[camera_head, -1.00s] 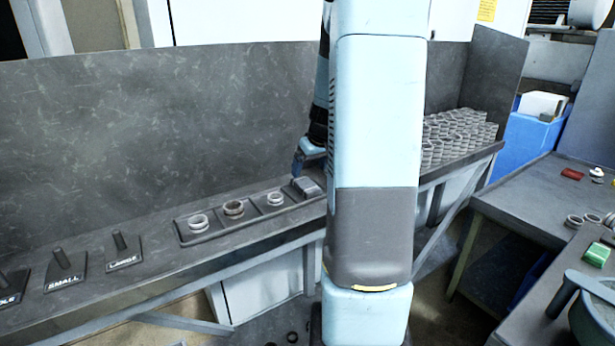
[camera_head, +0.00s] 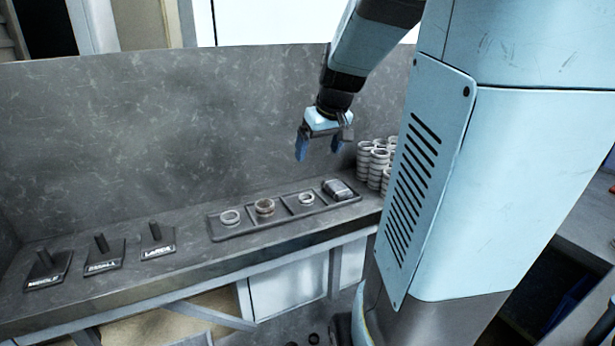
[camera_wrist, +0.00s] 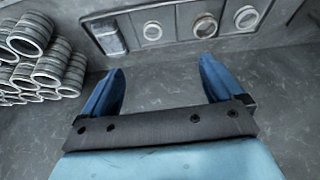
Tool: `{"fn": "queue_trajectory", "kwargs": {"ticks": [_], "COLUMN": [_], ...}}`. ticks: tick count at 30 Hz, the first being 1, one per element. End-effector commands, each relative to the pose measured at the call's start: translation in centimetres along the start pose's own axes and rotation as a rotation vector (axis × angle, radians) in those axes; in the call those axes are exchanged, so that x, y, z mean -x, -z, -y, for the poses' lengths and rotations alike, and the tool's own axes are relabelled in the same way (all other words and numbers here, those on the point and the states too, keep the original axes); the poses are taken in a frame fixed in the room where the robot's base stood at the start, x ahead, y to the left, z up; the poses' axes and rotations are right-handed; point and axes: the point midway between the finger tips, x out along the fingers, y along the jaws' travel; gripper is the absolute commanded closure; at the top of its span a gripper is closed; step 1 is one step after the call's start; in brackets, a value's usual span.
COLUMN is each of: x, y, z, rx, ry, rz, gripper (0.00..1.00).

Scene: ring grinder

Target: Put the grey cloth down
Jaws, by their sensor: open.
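The grey cloth (camera_head: 338,189) lies folded in the rightmost compartment of a dark tray (camera_head: 243,233) on the bench. It also shows in the wrist view (camera_wrist: 110,38), in the compartment at the tray's left end there. My gripper (camera_head: 318,148) hangs above the tray, close to the back wall, apart from the cloth. Its two blue fingers are spread wide and nothing is between them, as the wrist view (camera_wrist: 160,85) also shows.
The tray's other compartments hold a pale ring (camera_head: 230,217), a brownish ring (camera_head: 265,208) and a smaller ring (camera_head: 306,199). Stacked rings (camera_head: 373,160) stand right of the tray. Labelled pegs stand at the left, including LARGE (camera_head: 157,236) and SMALL (camera_head: 103,248). Bare bench lies between pegs and tray.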

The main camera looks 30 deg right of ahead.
Motion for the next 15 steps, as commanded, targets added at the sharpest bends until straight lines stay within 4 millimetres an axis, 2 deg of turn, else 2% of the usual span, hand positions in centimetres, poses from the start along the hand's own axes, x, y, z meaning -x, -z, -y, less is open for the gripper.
{"fn": "queue_trajectory", "kwargs": {"ticks": [1,6,12,15], "x": [1.2,4.2,7.0,7.9], "y": [-0.8,-4.1,-8.7,-10.9], "z": [1.8,6.4,10.3,11.5], "rx": [0.012,0.017,0.016,0.010], "ry": [0.000,0.002,0.003,0.004], "rz": [-0.009,-0.021,-0.044,-0.055], "gripper": [0.06,0.06,0.06,0.06]}}
